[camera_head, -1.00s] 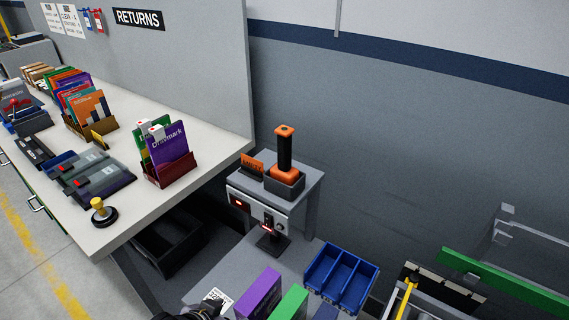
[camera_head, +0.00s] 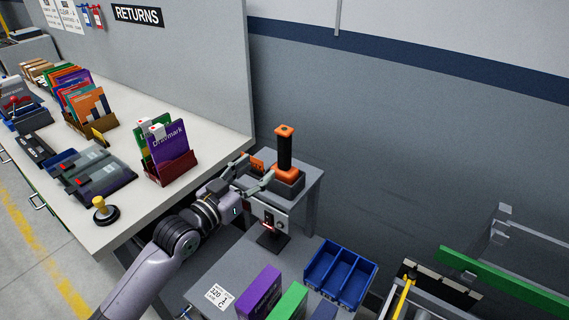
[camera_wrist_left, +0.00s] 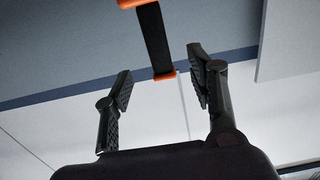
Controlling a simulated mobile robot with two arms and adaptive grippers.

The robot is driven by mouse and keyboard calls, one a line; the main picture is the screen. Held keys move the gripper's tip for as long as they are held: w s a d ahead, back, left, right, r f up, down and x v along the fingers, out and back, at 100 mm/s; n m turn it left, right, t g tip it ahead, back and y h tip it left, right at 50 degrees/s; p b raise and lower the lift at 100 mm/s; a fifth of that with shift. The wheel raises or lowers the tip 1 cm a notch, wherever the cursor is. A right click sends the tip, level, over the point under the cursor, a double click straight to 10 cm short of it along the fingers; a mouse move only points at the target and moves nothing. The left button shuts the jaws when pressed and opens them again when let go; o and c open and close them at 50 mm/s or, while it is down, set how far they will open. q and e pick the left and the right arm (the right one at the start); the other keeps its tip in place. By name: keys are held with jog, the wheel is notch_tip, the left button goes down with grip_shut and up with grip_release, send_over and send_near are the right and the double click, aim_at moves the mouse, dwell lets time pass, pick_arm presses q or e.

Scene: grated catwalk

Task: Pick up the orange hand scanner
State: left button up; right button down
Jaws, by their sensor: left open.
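The orange hand scanner (camera_head: 285,148) stands upright in a dark cradle on a small grey stand, with an orange top and a black handle. In the left wrist view its black handle (camera_wrist_left: 154,38) with orange ends shows beyond the fingertips, towards the top. My left gripper (camera_head: 258,171) is open, in front of the cradle and just left of the scanner's lower part. In the left wrist view the fingers (camera_wrist_left: 160,84) are spread apart with nothing between them. My right gripper is not in view.
The white counter (camera_head: 125,222) holds folders in racks and devices. Below are a blue bin (camera_head: 345,277), a purple box (camera_head: 260,293) and a green box (camera_head: 290,302). A grey wall stands behind.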

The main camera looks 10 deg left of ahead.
aim_at(281, 152)
pick_arm(q)
jog(key=p+x, duration=0.1)
jog(key=x, duration=0.5)
jog(key=shift+w+d, duration=0.1)
jog(key=shift+w, duration=0.1)
jog(key=p+x, duration=0.2)
jog(key=x, duration=0.2)
jog(key=shift+w+d, duration=0.25)
jog(key=shift+d, duration=0.1)
jog(key=shift+w+d+f, duration=0.1)
jog(key=shift+w+f, duration=0.05)
jog(key=shift+w, duration=0.15)
jog(key=shift+s, duration=0.1)
jog(key=shift+c, duration=0.8)
jog(key=c, duration=1.1)
grip_shut()
